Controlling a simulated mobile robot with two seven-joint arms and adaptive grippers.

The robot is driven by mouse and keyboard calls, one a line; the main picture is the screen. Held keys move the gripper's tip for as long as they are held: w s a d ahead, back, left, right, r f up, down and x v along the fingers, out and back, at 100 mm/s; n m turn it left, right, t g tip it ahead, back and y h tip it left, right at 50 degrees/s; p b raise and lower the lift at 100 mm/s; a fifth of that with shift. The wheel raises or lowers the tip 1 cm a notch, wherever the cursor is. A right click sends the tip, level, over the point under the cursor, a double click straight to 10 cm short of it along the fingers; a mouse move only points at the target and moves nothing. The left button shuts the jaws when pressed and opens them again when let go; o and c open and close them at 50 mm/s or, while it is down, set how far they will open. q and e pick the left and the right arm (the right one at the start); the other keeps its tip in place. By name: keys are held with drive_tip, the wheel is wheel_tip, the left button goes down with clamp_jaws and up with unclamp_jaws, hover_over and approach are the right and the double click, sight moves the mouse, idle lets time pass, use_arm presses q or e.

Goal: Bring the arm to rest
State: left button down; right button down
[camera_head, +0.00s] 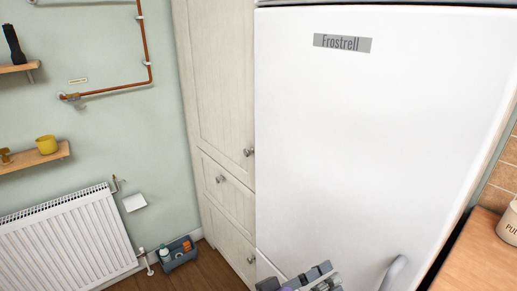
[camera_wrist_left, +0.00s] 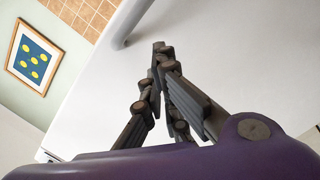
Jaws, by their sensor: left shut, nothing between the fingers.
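My left gripper (camera_wrist_left: 160,58) is shut and empty in the left wrist view, its fingertips meeting in front of the white fridge. In the head view the same gripper (camera_head: 318,277) shows at the bottom edge, low in front of the white fridge (camera_head: 370,130) labelled "Frostrell". Most of its arm is below the picture. The curved fridge handle (camera_head: 393,272) is to its right and apart from it; the handle (camera_wrist_left: 122,35) also shows in the left wrist view. My right gripper is in neither view.
A pale cabinet (camera_head: 222,90) with round knobs stands left of the fridge. A white radiator (camera_head: 65,243), a toolbox (camera_head: 178,254) and shelves are further left. A wooden counter (camera_head: 478,250) with a white pot (camera_head: 509,222) is at the right. A framed picture (camera_wrist_left: 34,60) hangs on the wall.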

use_arm(q)
drive_tip(key=a+f+t+y, duration=0.3)
drive_tip(key=a+f+y, duration=0.7)
drive_tip(key=a+f, duration=1.05)
drive_tip(key=s+a+f+g+y, duration=0.1)
drive_tip(key=s+a+f, duration=0.2)
drive_tip(key=s, duration=0.3)
drive_tip(key=s+a+f+g+y, duration=0.1)
drive_tip(key=s+a+f+y, duration=0.1)
drive_tip(key=s+a+f, duration=0.2)
drive_tip(key=s+a+f+n+g+y+p, duration=0.1)
drive_tip(key=s+a+f, duration=0.3)
drive_tip(key=s, duration=0.5)
drive_tip(key=a, duration=0.2)
drive_tip(key=shift+s+a+f, duration=0.2)
drive_tip(key=shift+a+f, duration=0.05)
drive_tip(key=shift+a, duration=0.1)
